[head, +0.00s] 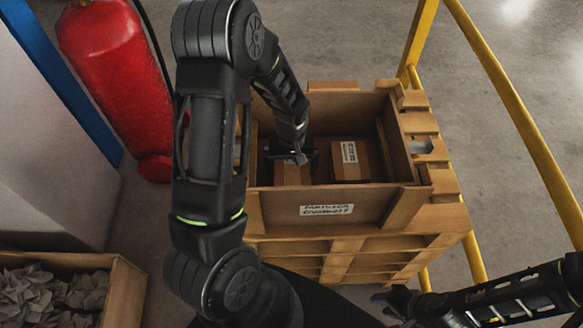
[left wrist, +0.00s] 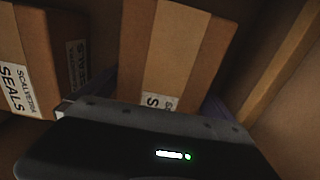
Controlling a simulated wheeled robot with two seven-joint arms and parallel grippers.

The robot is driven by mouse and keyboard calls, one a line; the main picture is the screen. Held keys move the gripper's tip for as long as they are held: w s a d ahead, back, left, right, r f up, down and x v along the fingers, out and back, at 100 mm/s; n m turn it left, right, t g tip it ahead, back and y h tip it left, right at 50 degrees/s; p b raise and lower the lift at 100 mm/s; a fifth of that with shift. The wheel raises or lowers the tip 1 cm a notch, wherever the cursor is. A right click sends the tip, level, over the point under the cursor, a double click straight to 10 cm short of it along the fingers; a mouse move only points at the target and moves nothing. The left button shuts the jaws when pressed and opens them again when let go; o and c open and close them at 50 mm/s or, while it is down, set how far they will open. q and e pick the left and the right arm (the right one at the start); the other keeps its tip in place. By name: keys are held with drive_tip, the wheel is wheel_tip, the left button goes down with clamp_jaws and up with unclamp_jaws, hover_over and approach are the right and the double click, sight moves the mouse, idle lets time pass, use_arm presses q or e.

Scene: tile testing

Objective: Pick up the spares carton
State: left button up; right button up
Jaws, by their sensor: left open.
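My left gripper (head: 292,156) is inside a wooden crate (head: 280,205), low over a brown carton (head: 292,174). In the left wrist view this carton (left wrist: 168,50) stands between the open fingers, and I cannot tell whether they touch it. Its label is mostly hidden behind my gripper; only an "S" shows. A second carton (head: 349,160) stands beside it to the right. In the left wrist view the second carton (left wrist: 35,50) is at the left, with a "SEALS" label. No label reading "spares" is legible. My right gripper (head: 397,300) is at the bottom right, outside the crate.
The crate has a handwritten front label (head: 327,210) and stands on stacked wooden pallets (head: 350,262). Yellow rails (head: 520,125) run along the right. A red fire extinguisher (head: 112,75) stands at the left. A box of grey pieces (head: 125,298) is at the lower left.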

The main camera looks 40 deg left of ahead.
sight(292, 162)
use_arm(q)
drive_tip(key=shift+c, duration=0.6)
drive_tip(key=c, duration=1.6)
drive_tip(key=shift+r, duration=0.15)
wheel_tip(292, 162, up, 10)
drive_tip(key=shift+f+b, duration=0.1)
drive_tip(key=shift+b, duration=0.3)
